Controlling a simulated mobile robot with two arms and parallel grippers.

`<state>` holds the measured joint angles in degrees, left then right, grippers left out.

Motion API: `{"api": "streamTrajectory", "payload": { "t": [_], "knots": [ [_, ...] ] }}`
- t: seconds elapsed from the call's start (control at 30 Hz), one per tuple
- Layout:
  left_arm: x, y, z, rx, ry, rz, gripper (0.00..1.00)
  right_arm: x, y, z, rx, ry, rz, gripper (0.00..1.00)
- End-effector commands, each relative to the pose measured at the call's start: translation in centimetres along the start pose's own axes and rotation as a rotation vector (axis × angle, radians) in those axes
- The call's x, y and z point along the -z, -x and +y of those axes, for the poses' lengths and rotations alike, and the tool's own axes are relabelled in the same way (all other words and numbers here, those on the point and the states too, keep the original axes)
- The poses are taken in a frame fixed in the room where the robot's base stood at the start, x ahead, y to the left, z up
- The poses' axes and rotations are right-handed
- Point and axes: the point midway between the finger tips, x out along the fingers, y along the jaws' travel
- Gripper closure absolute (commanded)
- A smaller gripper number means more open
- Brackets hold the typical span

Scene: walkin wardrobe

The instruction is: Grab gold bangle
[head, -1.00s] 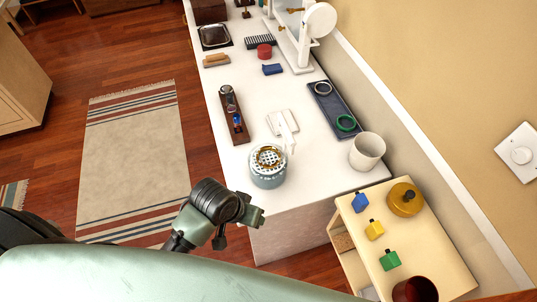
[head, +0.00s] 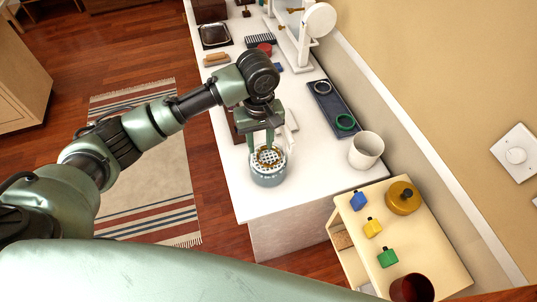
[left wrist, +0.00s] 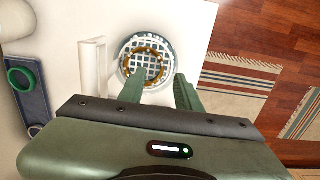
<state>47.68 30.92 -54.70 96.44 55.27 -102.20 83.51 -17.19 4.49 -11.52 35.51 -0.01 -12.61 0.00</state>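The gold bangle (head: 279,157) lies on the pierced top of a round blue-grey pot (head: 269,180) near the front end of the white counter. In the left wrist view the bangle (left wrist: 159,60) shows as a brownish-gold ring on the white grid of the pot's top (left wrist: 143,66). My left gripper (head: 261,150) points down over the pot, with its fingers at or just above the bangle; contact cannot be told. In the left wrist view its two green fingers (left wrist: 158,84) are apart with nothing between their pads. My right gripper is not in view.
A white stand (head: 291,122) is close behind my gripper. A cream cabinet (head: 430,243) with small bottles stands at the lower right.

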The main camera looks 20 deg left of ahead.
Motion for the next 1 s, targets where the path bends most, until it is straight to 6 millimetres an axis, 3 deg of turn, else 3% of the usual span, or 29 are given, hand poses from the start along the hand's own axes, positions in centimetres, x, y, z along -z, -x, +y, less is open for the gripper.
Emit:
{"api": "streamTrajectory", "payload": {
  "t": [0.5, 0.77, 0.8, 0.9, 1.0],
  "knots": [
    [0.7, -6.5, -0.6, 0.001, -0.002, 0.0, 0.66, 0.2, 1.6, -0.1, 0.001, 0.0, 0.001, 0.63],
    [0.7, -7.0, -0.6, -0.002, -0.004, 0.002, 0.66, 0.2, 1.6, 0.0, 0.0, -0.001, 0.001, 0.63],
    [0.7, -7.0, -0.6, -0.002, -0.004, 0.002, 0.69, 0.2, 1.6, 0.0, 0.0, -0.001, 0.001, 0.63],
    [0.7, -7.0, -0.6, -0.002, -0.004, 0.002, 0.97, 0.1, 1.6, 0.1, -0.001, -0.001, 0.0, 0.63],
    [0.7, -7.0, -0.6, -0.003, -0.004, 0.002, 1.0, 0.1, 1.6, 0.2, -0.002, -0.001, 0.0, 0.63]
  ]
}}
